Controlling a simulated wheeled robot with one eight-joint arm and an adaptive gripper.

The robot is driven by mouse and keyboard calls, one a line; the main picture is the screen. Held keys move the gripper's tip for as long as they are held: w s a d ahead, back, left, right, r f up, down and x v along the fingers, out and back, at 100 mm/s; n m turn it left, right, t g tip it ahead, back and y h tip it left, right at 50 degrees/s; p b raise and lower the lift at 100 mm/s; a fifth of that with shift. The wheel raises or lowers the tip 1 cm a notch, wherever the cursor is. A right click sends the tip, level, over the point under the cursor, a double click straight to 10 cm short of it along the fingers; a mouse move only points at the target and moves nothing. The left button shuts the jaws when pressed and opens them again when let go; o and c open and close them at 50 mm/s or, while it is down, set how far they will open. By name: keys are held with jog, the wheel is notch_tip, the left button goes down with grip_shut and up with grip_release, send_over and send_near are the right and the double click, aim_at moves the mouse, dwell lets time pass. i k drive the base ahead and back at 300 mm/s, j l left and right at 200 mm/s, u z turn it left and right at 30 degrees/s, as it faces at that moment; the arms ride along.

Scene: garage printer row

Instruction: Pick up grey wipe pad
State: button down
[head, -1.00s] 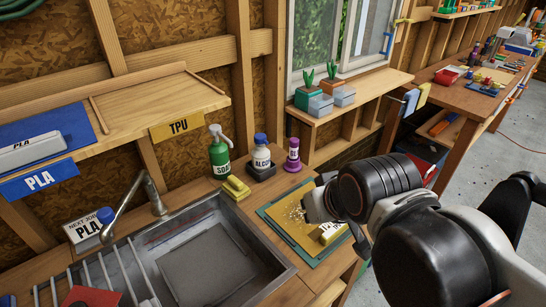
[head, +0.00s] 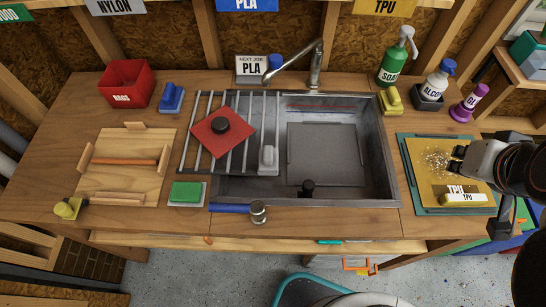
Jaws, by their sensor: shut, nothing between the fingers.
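A small light-grey block with a raised top (head: 268,158) lies at the right end of the metal rack, by the sink's left side. It looks like the grey wipe pad, though I cannot be sure at this size. My gripper (head: 458,153) is at the far right, low over a yellow plate (head: 415,158) strewn with white crumbs. Its fingers look shut and empty, far to the right of the grey block. Part of the plate is hidden by my gripper.
The sink (head: 375,115) holds a dark grey sheet (head: 325,150). A tall faucet (head: 316,65) and several bottles stand behind. A green sponge (head: 187,193) sits at the rack's front left.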

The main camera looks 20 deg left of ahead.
aim_at(268, 155)
jog(key=u, duration=1.55)
jog(key=j+z, duration=0.3)
jog(key=j, duration=0.8)
